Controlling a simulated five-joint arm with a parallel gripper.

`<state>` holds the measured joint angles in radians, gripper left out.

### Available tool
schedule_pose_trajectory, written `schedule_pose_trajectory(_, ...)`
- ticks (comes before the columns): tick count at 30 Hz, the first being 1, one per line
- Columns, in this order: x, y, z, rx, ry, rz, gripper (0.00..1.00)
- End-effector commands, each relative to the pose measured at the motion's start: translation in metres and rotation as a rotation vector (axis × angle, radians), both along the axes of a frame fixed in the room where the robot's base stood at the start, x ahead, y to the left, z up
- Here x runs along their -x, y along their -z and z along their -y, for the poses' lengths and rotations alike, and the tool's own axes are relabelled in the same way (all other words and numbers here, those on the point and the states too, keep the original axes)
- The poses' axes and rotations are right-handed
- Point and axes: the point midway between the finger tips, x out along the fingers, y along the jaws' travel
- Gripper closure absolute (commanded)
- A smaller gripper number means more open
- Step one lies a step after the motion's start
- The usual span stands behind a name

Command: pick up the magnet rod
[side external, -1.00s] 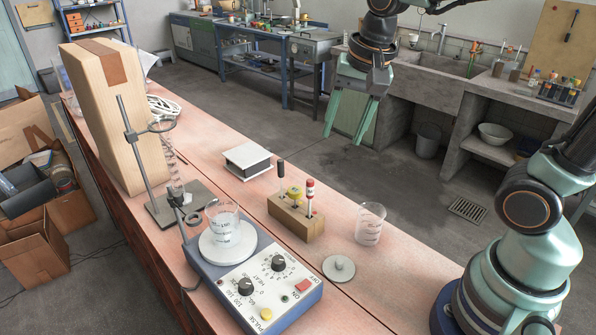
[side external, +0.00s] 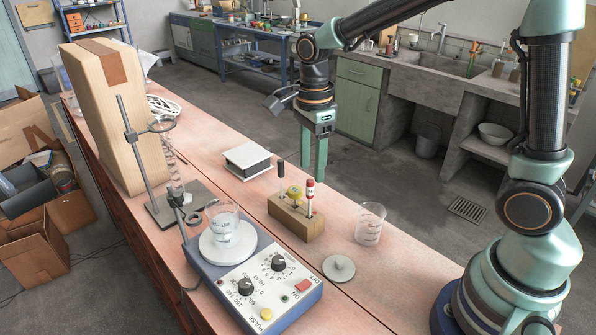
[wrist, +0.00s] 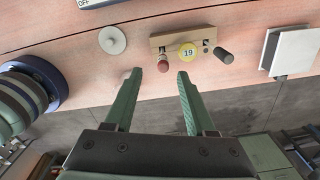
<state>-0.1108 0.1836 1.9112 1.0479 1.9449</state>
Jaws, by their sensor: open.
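A wooden block (side external: 296,222) stands on the bench and holds three upright tools: a black-handled rod (side external: 281,174), a yellow-topped one (side external: 294,194) and a red-and-white topped rod (side external: 310,190). I cannot tell for sure which is the magnet rod.
A glass beaker (side external: 370,224) stands right of the block, with a grey knobbed disc (side external: 339,268) in front. A hotplate (side external: 255,285) with a beaker is at front left. A white-topped box (side external: 247,160) and a clamp stand (side external: 140,165) are left. The bench's far edge is close behind.

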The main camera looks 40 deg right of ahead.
Motion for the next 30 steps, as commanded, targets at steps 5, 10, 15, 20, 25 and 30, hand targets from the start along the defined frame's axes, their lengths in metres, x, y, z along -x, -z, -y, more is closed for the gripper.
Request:
schedule_pose_trajectory(5,0.0,0.013,0.0,0.0,-0.001,0.0,0.44)
schedule_pose_trajectory(10,-0.002,0.032,0.0,0.0,-0.001,-0.004,0.44)
schedule_pose_trajectory(15,-0.004,0.055,0.0,0.0,-0.001,-0.003,0.44)
schedule_pose_trajectory(20,-0.005,0.064,0.0,0.0,-0.001,0.0,0.44)
schedule_pose_trajectory(25,-0.005,0.064,0.0,-0.001,-0.001,0.001,0.44)
schedule_pose_trajectory(30,-0.005,0.064,0.0,-0.001,-0.001,0.001,0.98)
